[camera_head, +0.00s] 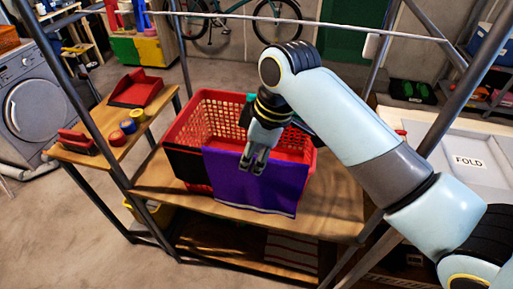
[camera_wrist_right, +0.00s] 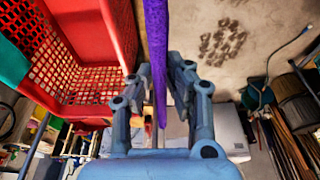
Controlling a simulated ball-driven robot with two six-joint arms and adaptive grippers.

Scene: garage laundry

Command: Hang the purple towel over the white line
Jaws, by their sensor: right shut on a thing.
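My right gripper (camera_head: 256,160) is shut on the towel's upper part. In the right wrist view, the purple towel (camera_wrist_right: 157,40) shows edge-on as a narrow strip between the fingers of my right gripper (camera_wrist_right: 157,72). I cannot tell whether the towel touches the basket. The white line (camera_head: 330,31) runs across the top of the head view, above and behind the gripper, apart from the towel. My left gripper is not in view.
The basket stands on a wooden shelf (camera_head: 330,222) between grey metal posts. A black cloth (camera_head: 187,165) hangs at its left front. A side shelf at left holds a red dustpan (camera_head: 136,88) and a brush (camera_head: 77,141). A white board marked FOLD (camera_head: 468,161) lies at right.

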